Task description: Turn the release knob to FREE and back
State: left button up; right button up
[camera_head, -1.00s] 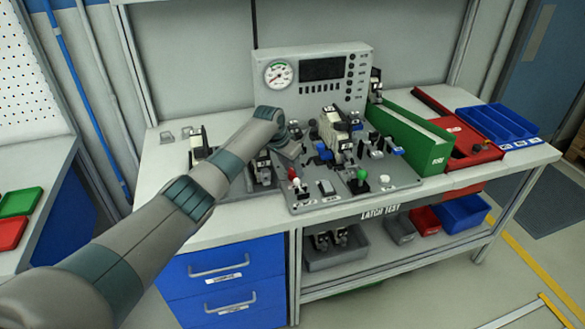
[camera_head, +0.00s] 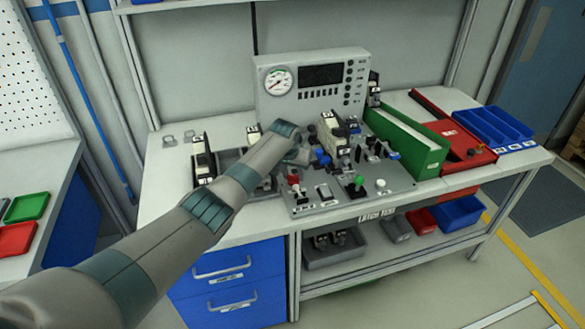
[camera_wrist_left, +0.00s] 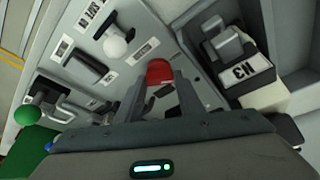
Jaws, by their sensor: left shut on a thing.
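A red knob (camera_head: 293,179) stands near the left front of the grey test panel (camera_head: 330,206). My left gripper (camera_head: 297,162) reaches down to it from above. In the left wrist view the red knob (camera_wrist_left: 159,72) sits between the two fingers of my left gripper (camera_wrist_left: 162,82), which are shut on it. The fingers hide part of the knob. I cannot read its label or which position it is turned to. My right gripper is not in view.
A green ball knob (camera_head: 358,180) and a white knob (camera_head: 380,183) stand to the right on the panel. A gauge console (camera_head: 312,88) is behind. A green bin (camera_head: 430,155) and a blue tray (camera_head: 497,128) are at the right. Black-and-white units (camera_head: 203,160) stand at the left.

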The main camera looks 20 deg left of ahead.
pick_arm(q)
jog(key=n, duration=0.1)
jog(key=n+y, duration=0.1)
jog(key=shift+d+n+p, duration=0.25)
jog(key=shift+n+p, duration=0.05)
jog(key=shift+n, duration=0.1)
jog(key=shift+n+y, duration=0.3)
jog(key=shift+n, duration=0.5)
jog(key=shift+n+g+y+b, duration=0.35)
jog(key=shift+n+b, duration=0.25)
jog(key=shift+n, duration=0.4)
jog(key=shift+w, duration=0.1)
jog(key=o, duration=1.1)
jog(key=shift+c, duration=0.2)
jog(key=shift+r, duration=0.15)
